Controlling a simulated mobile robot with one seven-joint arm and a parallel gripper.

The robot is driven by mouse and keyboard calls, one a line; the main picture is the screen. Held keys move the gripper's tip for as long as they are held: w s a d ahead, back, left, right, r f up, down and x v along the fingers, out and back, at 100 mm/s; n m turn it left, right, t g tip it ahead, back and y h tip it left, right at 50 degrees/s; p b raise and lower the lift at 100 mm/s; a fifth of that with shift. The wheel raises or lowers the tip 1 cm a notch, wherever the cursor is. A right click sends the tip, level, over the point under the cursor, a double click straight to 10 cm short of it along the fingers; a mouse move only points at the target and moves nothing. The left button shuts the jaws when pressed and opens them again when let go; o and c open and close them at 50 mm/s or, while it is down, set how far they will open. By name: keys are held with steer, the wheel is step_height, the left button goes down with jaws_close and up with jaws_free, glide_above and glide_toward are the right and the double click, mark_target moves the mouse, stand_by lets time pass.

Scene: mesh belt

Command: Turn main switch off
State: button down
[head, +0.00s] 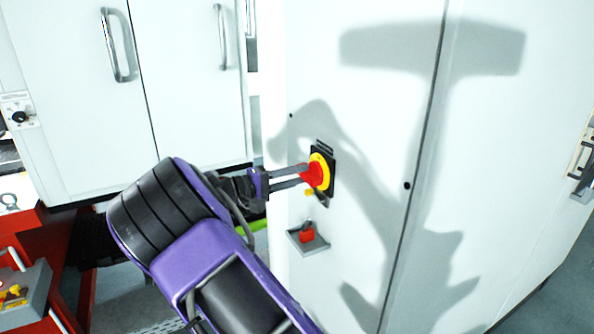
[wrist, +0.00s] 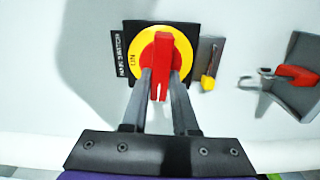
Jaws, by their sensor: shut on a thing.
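The main switch is a red handle (head: 314,174) on a yellow disc (head: 325,186) with a black plate, on the white cabinet front. In the wrist view the red handle (wrist: 162,62) stands upright on the yellow disc (wrist: 146,48), with "ON" lettering at the disc's lower left. My gripper (head: 304,175) reaches the switch from the left. In the wrist view its two fingers (wrist: 161,75) lie on either side of the red handle, shut on it. The fingers hide part of the lower disc.
A small grey holder (head: 318,245) with a red padlock (head: 306,233) is fixed on the cabinet below the switch. A yellow tag (wrist: 208,82) hangs right of the switch plate. White doors with handles (head: 113,45) stand at the left. A red cart (head: 40,245) is at lower left.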

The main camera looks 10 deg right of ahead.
steer(key=shift+n, duration=0.4)
steer(key=c, duration=0.7)
jaws_free()
steer(key=v, duration=1.7)
steer(key=shift+a, duration=0.2)
steer(key=shift+d+b, duration=0.1)
steer(key=shift+b, duration=0.2)
